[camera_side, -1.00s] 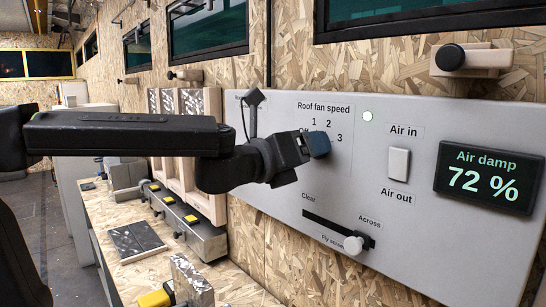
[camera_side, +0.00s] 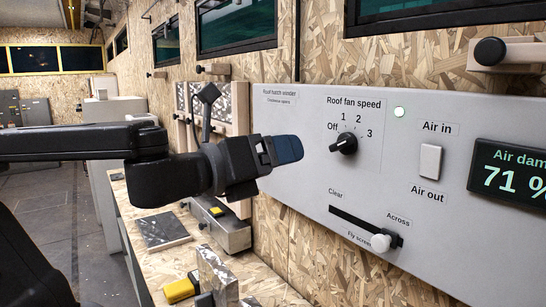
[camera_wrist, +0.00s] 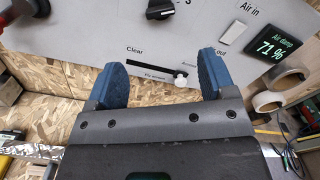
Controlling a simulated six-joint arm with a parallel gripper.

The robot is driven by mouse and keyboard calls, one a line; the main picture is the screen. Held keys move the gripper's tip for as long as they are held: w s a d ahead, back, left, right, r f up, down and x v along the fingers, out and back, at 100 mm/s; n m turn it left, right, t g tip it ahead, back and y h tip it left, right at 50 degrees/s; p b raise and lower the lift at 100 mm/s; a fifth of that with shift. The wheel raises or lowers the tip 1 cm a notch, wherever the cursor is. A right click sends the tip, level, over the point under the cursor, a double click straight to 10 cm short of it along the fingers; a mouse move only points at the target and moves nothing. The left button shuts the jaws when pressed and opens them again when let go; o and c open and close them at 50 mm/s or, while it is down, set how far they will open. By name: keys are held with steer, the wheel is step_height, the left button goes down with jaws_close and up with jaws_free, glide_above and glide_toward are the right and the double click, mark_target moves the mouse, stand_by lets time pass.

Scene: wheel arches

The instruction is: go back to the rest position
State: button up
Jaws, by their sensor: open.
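My gripper (camera_side: 288,150) hangs left of the wall panel in the side view, apart from the fan knob. In the wrist view my gripper (camera_wrist: 162,76) shows two blue fingers spread wide with nothing between them. The black roof fan speed knob (camera_side: 345,144) sits on the grey panel (camera_side: 300,108), with Off, 1, 2 and 3 around it. I cannot tell for sure which mark it points at. The knob also shows at the top of the wrist view (camera_wrist: 160,9), beyond the fingers.
The panel also bears a fly screen slider (camera_side: 380,242) at the Across end, a white air switch (camera_side: 430,161) and a display (camera_side: 510,172) reading 71 %. A wooden bench (camera_side: 150,270) with blocks and a grey box (camera_side: 222,228) stands below my arm.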

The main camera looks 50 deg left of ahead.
steer(key=s+a+f+n+g+y, duration=0.2)
steer(key=a+f+n+g, duration=0.15)
steer(key=f+n, duration=0.35)
steer(key=s+a+f+n+g+y, duration=0.1)
steer(key=s+a+f+n+g, duration=0.2)
steer(key=f+n, duration=0.45)
steer(key=s+d+f+n+g+h, duration=0.1)
steer(key=s+f+n+g+h, duration=0.2)
steer(key=n, duration=1.2)
step_height(320, 180, down, 3)
steer(key=s+g, duration=0.2)
steer(key=g, duration=0.1)
steer(key=shift+d+r+n, duration=0.2)
steer(key=shift+d+n, duration=0.05)
steer(key=shift+n, duration=0.1)
